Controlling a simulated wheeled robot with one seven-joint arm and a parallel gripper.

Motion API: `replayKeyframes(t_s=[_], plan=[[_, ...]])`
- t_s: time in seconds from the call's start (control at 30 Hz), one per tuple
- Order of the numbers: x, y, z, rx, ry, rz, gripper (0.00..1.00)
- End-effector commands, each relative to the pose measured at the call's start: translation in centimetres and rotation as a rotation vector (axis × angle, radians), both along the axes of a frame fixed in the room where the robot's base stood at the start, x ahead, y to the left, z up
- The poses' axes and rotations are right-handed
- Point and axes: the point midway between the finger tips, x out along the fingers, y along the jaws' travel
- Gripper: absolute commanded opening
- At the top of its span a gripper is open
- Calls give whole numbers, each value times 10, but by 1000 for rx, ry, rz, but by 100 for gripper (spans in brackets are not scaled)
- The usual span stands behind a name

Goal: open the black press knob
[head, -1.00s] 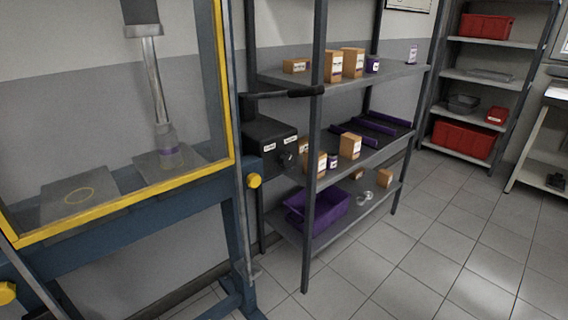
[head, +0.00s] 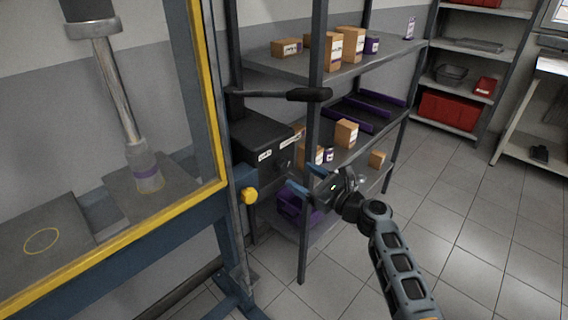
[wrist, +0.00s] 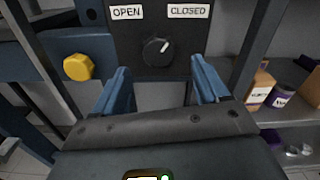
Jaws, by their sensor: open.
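The black press knob (wrist: 157,51) shows in the wrist view on the face of a dark control box (head: 258,138), below the labels OPEN (wrist: 126,12) and CLOSED (wrist: 188,11). Its white mark points up and right, toward CLOSED. My gripper (head: 303,179) is open and empty. In the wrist view its two blue fingers (wrist: 159,72) stand apart, left and right, just below the knob, and the knob appears beyond them, not gripped. In the head view the knob is too dark to make out clearly.
The yellow-framed press (head: 214,90) stands at the left, with a yellow round knob (head: 249,195) on its post. A black lever (head: 290,94) juts out above the box. A shelf rack (head: 316,120) with cartons stands close right of it. Floor is clear at right.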

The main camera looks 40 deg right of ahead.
Motion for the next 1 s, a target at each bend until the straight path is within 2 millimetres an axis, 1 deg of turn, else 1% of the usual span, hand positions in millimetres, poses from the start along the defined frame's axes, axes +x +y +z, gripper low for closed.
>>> replayKeyframes(t_s=[0.3,0.43,0.6,0.83,1.0], plan=[[49,3,0,-5,2,3,74],[62,3,0,-5,2,1,74],[69,4,-1,-5,3,0,74],[69,4,-1,-5,3,-1,73],[69,4,-1,-5,3,-1,57]])
